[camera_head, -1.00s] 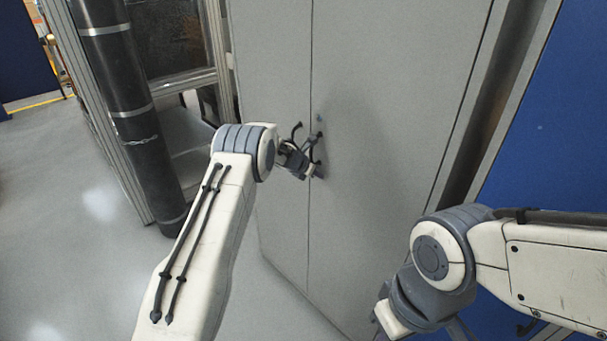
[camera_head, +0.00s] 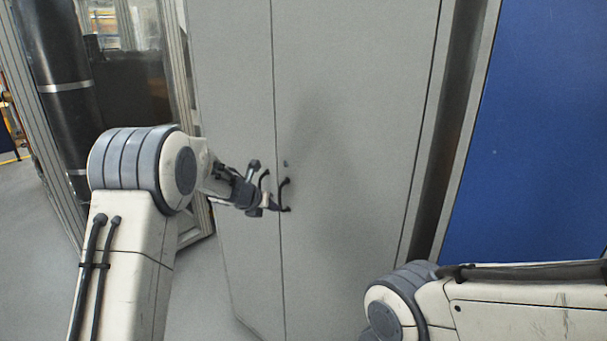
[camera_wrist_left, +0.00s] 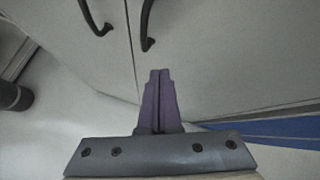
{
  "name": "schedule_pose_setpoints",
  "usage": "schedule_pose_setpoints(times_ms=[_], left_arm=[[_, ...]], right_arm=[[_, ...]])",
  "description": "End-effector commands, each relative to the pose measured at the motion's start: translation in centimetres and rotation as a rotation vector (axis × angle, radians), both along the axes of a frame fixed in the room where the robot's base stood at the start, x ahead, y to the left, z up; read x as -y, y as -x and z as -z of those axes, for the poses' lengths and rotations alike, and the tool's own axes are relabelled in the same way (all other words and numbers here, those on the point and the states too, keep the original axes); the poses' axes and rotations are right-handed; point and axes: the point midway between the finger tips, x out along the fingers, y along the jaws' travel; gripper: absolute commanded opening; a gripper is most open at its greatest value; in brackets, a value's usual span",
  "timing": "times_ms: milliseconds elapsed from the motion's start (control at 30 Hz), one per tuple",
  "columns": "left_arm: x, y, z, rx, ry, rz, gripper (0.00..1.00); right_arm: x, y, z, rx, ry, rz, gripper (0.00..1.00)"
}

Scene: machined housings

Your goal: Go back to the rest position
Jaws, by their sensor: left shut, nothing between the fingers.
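My left gripper (camera_head: 279,208) is in front of the grey cabinet (camera_head: 345,120), near its two black door handles. Its fingers show together and empty in the left wrist view (camera_wrist_left: 160,76). The left handle (camera_head: 264,180) and the right handle (camera_head: 284,194) sit either side of the door seam. In the left wrist view both handles show beyond the fingertips, apart from them. The cabinet doors look shut. My right arm comes in at the lower right; its gripper is out of the picture.
A black vertical pipe (camera_head: 65,90) and a metal-framed enclosure (camera_head: 176,70) stand left of the cabinet. A blue panel (camera_head: 540,130) is on the right. Grey floor (camera_head: 205,300) shows at the lower left.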

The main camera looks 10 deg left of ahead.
Motion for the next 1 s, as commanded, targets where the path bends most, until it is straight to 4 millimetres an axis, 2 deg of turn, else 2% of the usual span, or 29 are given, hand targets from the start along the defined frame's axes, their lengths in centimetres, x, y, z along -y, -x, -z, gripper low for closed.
schedule_pose_setpoints(times_ms=[33,100,167,267,367,500,600,700,800,833,900,1000], left_arm=[[2.3,0.8,-2.1,-0.004,0.098,-0.115,0.00],[4.4,2.6,-4.1,-0.032,0.260,-0.319,0.00],[5.8,4.8,-5.2,-0.075,0.402,-0.499,0.00],[7.7,9.8,-5.9,-0.171,0.628,-0.803,0.00],[9.1,16.3,-5.3,-0.297,0.822,-1.116,0.00],[10.4,26.7,-3.3,-0.489,0.998,-1.552,0.00],[11.1,33.9,-1.8,-0.609,1.046,-1.833,0.00],[11.4,40.0,-0.7,-0.698,1.039,-2.068,0.00],[11.6,44.5,-0.1,-0.754,1.009,-2.242,0.00],[11.6,45.5,0.0,-0.766,1.000,-2.280,0.00],[11.7,47.2,0.1,-0.785,0.981,-2.349,0.00],[11.7,48.1,0.2,-0.794,0.966,-2.389,0.00]], right_arm=[[0.0,0.0,0.0,0.000,0.000,0.000,0.00],[0.0,0.0,0.0,0.000,0.000,0.000,0.00],[0.0,0.0,0.0,0.000,0.000,0.000,0.00],[0.0,0.0,0.0,0.000,0.000,0.000,0.00],[0.0,0.0,0.0,0.000,0.000,0.000,0.00],[0.0,0.0,0.0,0.000,0.000,0.000,0.00],[0.0,0.0,0.0,0.000,0.000,0.000,0.00],[0.0,0.0,0.0,0.000,0.000,0.000,0.00],[0.0,0.0,0.0,0.000,0.000,0.000,0.00],[0.0,0.0,0.0,0.000,0.000,0.000,0.00],[0.0,0.0,0.0,0.000,0.000,0.000,0.00],[0.0,0.0,0.0,0.000,0.000,0.000,0.00]])
